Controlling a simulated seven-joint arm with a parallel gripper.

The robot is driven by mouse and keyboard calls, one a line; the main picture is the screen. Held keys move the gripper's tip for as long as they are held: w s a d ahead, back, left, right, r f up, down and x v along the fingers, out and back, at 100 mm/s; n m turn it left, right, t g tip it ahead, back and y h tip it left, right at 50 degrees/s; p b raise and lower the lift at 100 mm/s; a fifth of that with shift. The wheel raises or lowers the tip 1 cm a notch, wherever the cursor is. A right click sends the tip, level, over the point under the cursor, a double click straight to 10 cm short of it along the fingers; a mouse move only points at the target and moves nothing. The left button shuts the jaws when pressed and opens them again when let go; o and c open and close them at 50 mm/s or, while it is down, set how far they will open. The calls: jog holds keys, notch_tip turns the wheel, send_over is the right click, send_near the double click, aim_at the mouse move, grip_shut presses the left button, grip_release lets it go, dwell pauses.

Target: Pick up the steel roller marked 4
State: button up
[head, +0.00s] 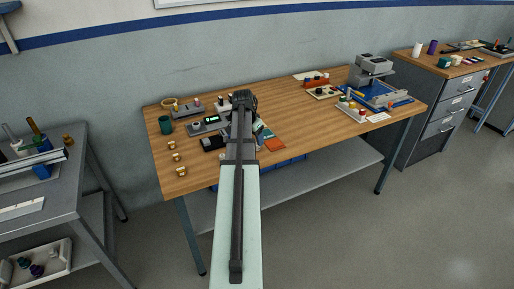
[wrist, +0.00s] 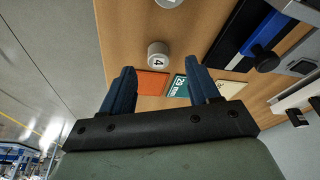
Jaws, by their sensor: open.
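The steel roller marked 4 (wrist: 158,56) shows in the wrist view as a short, pale grey cylinder with a "4" on a white end face. It stands on the wooden bench, beyond the fingertips and near the middle of the picture. My gripper (wrist: 159,76) is open, with its two blue fingers spread apart and nothing between them. In the head view my arm reaches over the bench, and my gripper (head: 243,97) is at its far end. The arm hides that part of the bench, and I cannot make out the roller there.
An orange card (wrist: 152,83), a teal card (wrist: 180,86) and a cream card (wrist: 231,88) lie near the roller. Another pale round piece (wrist: 168,2) is cut off at the top. A dark device with a blue part (wrist: 262,45) is to the right. Bare wood (head: 282,102) lies right of my gripper.

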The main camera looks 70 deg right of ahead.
aim_at(257, 147)
jog(key=x, duration=0.4)
jog(key=shift+s+f, duration=0.1)
jog(key=shift+s, duration=0.05)
grip_shut()
dwell(0.5)
